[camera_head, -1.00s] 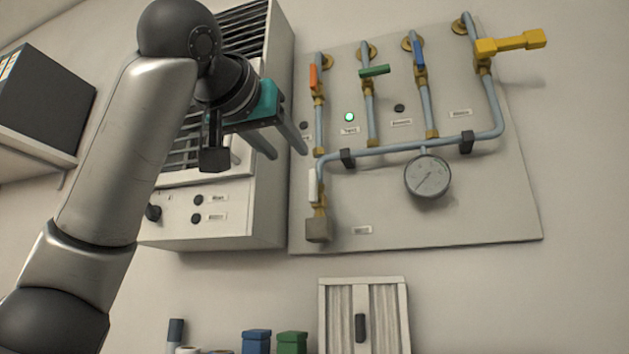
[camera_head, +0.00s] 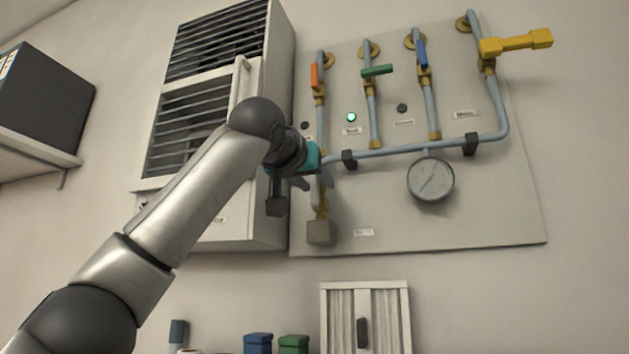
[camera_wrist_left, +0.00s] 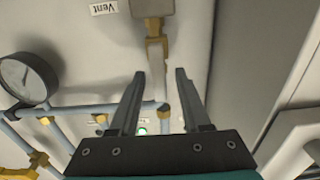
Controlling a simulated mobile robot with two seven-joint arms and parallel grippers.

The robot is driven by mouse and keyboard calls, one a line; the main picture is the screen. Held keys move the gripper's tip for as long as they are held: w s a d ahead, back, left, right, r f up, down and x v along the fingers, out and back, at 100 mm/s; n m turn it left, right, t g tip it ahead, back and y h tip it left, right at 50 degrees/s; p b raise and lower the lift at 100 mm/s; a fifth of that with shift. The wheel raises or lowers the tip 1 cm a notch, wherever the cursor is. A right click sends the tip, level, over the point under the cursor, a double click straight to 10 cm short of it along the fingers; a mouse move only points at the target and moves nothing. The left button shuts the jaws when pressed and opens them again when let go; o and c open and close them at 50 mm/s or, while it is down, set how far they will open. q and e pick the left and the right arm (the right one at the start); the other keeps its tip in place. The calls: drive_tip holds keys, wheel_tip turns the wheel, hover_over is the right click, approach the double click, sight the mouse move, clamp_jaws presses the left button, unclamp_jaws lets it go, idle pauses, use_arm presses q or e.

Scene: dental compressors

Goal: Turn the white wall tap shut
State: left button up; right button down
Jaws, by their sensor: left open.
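The white wall tap (camera_head: 316,196) sits low on the left of the pipe panel, above a grey block. Its handle lies along the vertical pipe, and my left gripper partly hides it in the head view. My left gripper (camera_head: 315,181) is open in front of the tap. In the left wrist view, the white handle (camera_wrist_left: 157,60) shows in the gap between the two fingertips (camera_wrist_left: 160,75), with a brass fitting at its upper end. Neither finger is seen pressing on it, and I cannot tell how deep it lies between them. My right gripper is not in view.
Orange (camera_head: 314,76), green (camera_head: 377,70), blue (camera_head: 421,53) and yellow (camera_head: 515,42) handles are higher on the panel. A gauge (camera_head: 430,179) hangs right of the tap. A louvred white cabinet (camera_head: 270,120) stands close on the left. The lower right panel is clear.

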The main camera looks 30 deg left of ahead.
use_arm(q)
clamp_jaws()
idle(0.5)
